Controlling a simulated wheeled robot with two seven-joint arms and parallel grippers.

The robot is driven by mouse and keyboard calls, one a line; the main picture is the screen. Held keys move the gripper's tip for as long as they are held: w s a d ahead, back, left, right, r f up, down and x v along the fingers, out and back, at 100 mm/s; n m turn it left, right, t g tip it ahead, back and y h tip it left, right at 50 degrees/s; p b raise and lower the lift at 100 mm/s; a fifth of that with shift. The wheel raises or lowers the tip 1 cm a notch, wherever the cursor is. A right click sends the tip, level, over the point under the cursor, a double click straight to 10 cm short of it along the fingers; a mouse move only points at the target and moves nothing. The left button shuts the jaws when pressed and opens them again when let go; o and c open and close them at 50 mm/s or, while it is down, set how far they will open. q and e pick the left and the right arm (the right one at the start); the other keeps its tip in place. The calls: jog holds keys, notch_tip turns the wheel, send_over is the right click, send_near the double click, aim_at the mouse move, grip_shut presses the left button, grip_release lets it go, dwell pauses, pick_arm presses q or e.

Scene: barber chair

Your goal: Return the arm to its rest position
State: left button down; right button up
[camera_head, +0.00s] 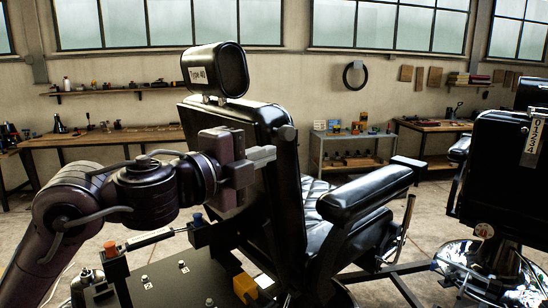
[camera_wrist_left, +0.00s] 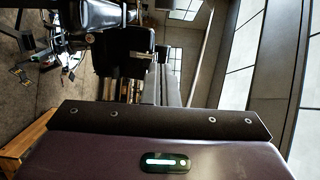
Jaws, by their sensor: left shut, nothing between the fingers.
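My left arm comes in from the left in the head view, bent, with its forearm level. My left gripper (camera_head: 262,155) is raised beside the back of the black barber chair (camera_head: 240,118). Its light grey fingers are together, point right and hold nothing. I cannot tell whether they touch the chair back. In the left wrist view the gripper's fingers (camera_wrist_left: 171,85) show beyond the dark housing, and that picture is turned sideways. The chair's headrest (camera_head: 216,70), labelled "Type 40", stands above the gripper. My right gripper is not in view.
A black panel (camera_head: 175,280) with a blue knob (camera_head: 197,219), an orange knob (camera_head: 110,248) and a yellow block (camera_head: 245,288) lies below the arm. A second black chair (camera_head: 500,165) stands at right. Workbenches (camera_head: 100,137) line the back wall. Some floor shows between.

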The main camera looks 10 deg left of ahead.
pick_arm(q)
notch_tip(320, 180, down, 26)
jog(key=s+a+r+n+g+y, duration=0.1)
jog(key=s+a+n+g+y, duration=0.15)
jog(key=n+y, duration=0.8)
jog(key=s+a+f+n+g, duration=0.2)
jog(key=s+f+n+g, duration=0.15)
jog(key=s+f, duration=0.35)
jog(key=s+a+f+n+g+h, duration=0.1)
jog(key=s+a+f+n+g, duration=0.2)
jog(key=s+f, duration=0.35)
jog(key=s+a+f+n+g, duration=0.2)
jog(key=s+f+n, duration=0.35)
jog(key=f, duration=0.25)
jog(key=s+f+g, duration=0.1)
jog(key=s+f, duration=0.1)
jog(key=f, duration=1.4)
jog(key=s+f+g, duration=0.1)
jog(key=s+f, duration=0.1)
jog(key=f, duration=1.3)
jog(key=s+a+f, duration=0.2)
jog(key=s+f, duration=0.6)
jog(key=s, duration=0.1)
jog(key=s+a+f+g, duration=0.1)
jog(key=s+f, duration=0.8)
jog(key=shift+s+a+f, duration=0.3)
jog(key=shift+s+a, duration=0.1)
